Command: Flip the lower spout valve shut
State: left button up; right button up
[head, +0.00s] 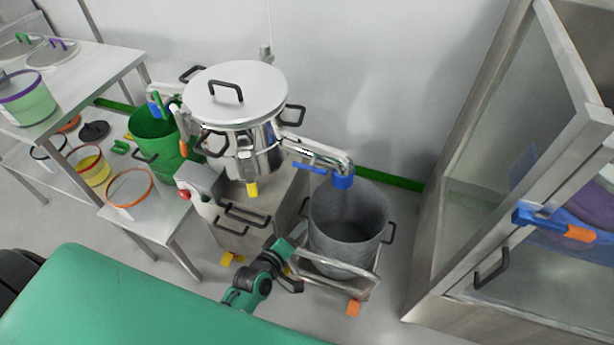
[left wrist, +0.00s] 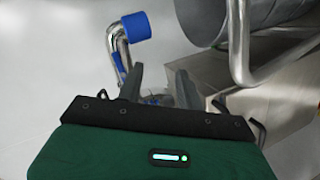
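The steel sifter (head: 240,140) has a pipe spout (head: 318,150) on its right side, with a blue end (head: 343,181) over a grey bin. A blue lever (head: 311,168) lies along this pipe's underside. In the left wrist view, the blue end (left wrist: 137,26) and the blue lever (left wrist: 118,62) are beyond the left finger. A second spout on the left, over a green bucket, has an upright blue lever (head: 155,104). My left gripper (head: 292,275) is low in front of the sifter's base, apart from the levers. Its fingers (left wrist: 159,82) are open and empty. My right gripper is out of view.
The grey bin (head: 345,225) stands in a steel wheeled frame (head: 340,277) beside my left gripper. A green bucket (head: 160,140) and a stepped table (head: 150,205) are left. A glass-fronted steel cabinet (head: 510,150) is right. A strip of floor by the cabinet is clear.

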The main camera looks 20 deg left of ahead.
aim_at(309, 170)
pick_arm(q)
jog(key=w+a+r+n+t+y, duration=0.2)
jog(key=w+a+r+n+t, duration=0.15)
jog(key=r+n, duration=0.2)
jog(key=shift+n, duration=0.45)
jog(key=w, duration=0.4)
jog(key=w+d, duration=0.1)
jog(key=w, duration=0.4)
jog(key=w+p, duration=0.1)
jog(key=w, duration=0.3)
jog(key=shift+w+d+f, duration=0.1)
jog(key=shift+w+d, duration=0.05)
jog(key=shift+w, duration=0.05)
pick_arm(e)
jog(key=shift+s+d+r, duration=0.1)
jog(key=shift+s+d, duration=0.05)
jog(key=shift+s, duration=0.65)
pick_arm(q)
jog(key=shift+c, duration=0.5)
grip_shut()
